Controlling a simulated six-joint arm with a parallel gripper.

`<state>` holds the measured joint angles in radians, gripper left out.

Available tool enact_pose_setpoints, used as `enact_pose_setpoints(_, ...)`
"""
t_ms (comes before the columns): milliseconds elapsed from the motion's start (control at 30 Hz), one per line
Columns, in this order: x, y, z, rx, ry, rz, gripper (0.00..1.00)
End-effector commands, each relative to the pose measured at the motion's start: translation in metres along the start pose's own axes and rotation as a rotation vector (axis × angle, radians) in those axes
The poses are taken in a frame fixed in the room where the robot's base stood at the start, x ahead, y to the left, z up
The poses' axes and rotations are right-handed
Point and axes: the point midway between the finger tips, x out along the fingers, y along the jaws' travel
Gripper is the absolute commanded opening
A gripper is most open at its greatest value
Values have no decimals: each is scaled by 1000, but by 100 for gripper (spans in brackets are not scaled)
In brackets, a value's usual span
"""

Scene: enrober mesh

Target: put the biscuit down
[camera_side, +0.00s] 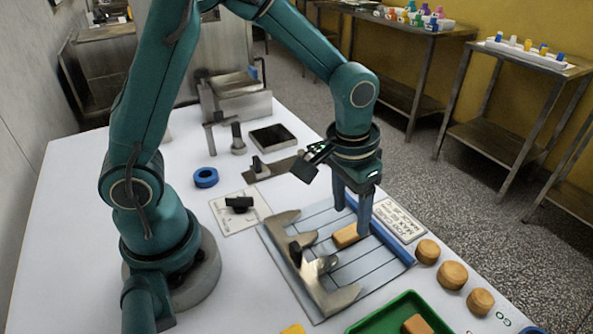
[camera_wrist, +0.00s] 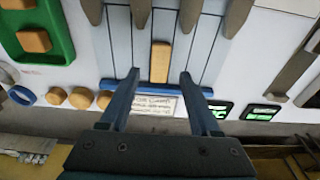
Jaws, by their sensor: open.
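A tan oblong biscuit (camera_side: 346,236) lies flat in a middle lane of the pale slatted board (camera_side: 318,216), close to the blue bar (camera_side: 391,243) along the board's edge. The biscuit also shows in the wrist view (camera_wrist: 160,62), lengthwise along its lane. My gripper (camera_side: 351,221) is open, its two blue fingers apart. In the wrist view my gripper (camera_wrist: 160,76) has one finger on each side of the biscuit's near end, with a clear gap to both. The side view does not show whether the fingertips touch the board.
A metal toothed piece (camera_side: 327,296) with a black knob lies across the board's other side. A green tray (camera_side: 384,318) holds biscuits. Several round biscuits (camera_side: 453,275) sit right of the board. A printed label (camera_side: 399,221) lies beyond the blue bar. A blue ring (camera_side: 205,177) lies behind.

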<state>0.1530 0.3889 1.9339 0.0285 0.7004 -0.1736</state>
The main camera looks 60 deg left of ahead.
Motion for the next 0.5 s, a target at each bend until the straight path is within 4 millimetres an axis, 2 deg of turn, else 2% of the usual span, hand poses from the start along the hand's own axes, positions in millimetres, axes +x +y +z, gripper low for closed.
enact_pose_setpoints(33, -13, 0, -2, 0, 11, 2, 64)
enact_pose_setpoints(200, -49, 0, -2, 1, 9, 1, 64)
enact_pose_setpoints(300, -64, 0, -2, 1, 8, 1, 64)
enact_pose_setpoints(500, -82, 0, 0, 0, 5, 0, 64)
